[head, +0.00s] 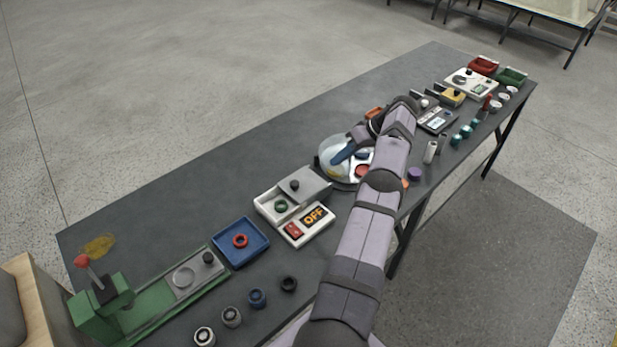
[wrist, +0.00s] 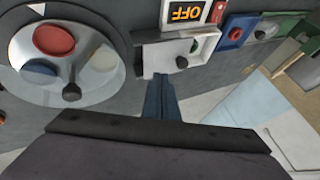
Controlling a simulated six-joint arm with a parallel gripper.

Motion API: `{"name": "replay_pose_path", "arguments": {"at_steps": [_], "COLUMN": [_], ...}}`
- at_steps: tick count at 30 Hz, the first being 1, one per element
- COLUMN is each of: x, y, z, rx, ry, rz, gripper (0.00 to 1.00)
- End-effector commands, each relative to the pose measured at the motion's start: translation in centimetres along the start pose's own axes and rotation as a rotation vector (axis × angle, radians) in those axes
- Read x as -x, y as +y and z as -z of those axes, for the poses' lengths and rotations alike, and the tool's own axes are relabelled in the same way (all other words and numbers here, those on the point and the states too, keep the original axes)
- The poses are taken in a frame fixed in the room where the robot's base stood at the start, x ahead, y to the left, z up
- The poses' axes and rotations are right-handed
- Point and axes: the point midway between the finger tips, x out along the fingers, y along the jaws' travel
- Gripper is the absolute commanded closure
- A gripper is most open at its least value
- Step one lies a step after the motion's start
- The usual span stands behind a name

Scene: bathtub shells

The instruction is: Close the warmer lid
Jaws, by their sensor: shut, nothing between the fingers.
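The warmer (head: 263,207) is a white box with an orange OFF display and a red switch on its front. Its grey lid (head: 310,184), with a black knob, is slid to the right and leaves the left part uncovered. A green ring (head: 281,206) shows in the uncovered part. In the wrist view the OFF display (wrist: 185,12) and the white box (wrist: 206,46) are at the top, beyond my fingers. My gripper (head: 343,154) has blue fingers, shut and empty, over the round tray right of the warmer. The fingers (wrist: 160,78) also show in the wrist view.
The round tray (head: 323,172) with a clear dome and coloured discs stands close right of the warmer. A blue tray (head: 228,256) with a red ring is to its left. Several small cylinders line the front edge. The bench behind the warmer is clear.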

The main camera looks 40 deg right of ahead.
Motion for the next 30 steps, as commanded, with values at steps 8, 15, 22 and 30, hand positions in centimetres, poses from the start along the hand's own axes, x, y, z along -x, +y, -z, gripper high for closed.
{"name": "replay_pose_path", "arguments": {"at_steps": [8,15,22,30], "x": [-0.8,-2.0,-3.1,-6.4], "y": [0.1,0.3,0.2,-0.2], "z": [-0.1,-0.1,-0.2,0.1], "rx": [0.001,0.002,0.001,-0.002], "ry": [-0.001,0.000,0.000,-0.004], "rz": [0.000,-0.001,-0.001,0.004], "gripper": [1.00,1.00,1.00,1.00]}}
